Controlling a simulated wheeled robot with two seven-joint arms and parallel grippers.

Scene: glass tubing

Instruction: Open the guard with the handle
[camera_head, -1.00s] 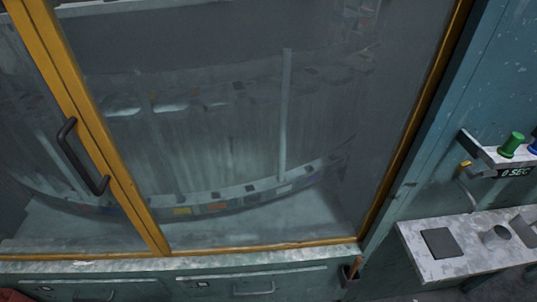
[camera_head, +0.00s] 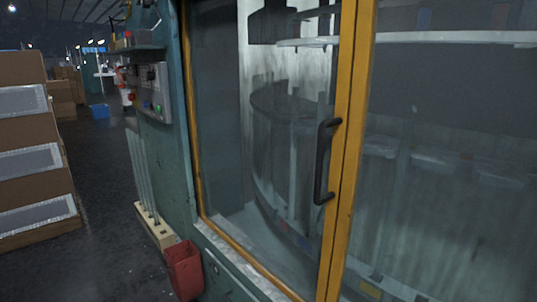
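The guard (camera_head: 345,150) is a glazed door with a yellow frame on the front of a teal machine. Its dark, upright bar handle (camera_head: 321,162) sits on the yellow stile, right of the picture's middle. The guard looks shut, with a glass pane on each side of the stile. Behind the glass I see a curved rack and pale shelves. Neither of my grippers shows in the head view, and nothing touches the handle.
A red bin (camera_head: 184,269) and a wooden block holding glass tubes (camera_head: 154,226) stand on the floor left of the machine. A control box (camera_head: 152,90) is on the machine's side. Stacked brown boxes (camera_head: 32,150) stand far left, with open floor between.

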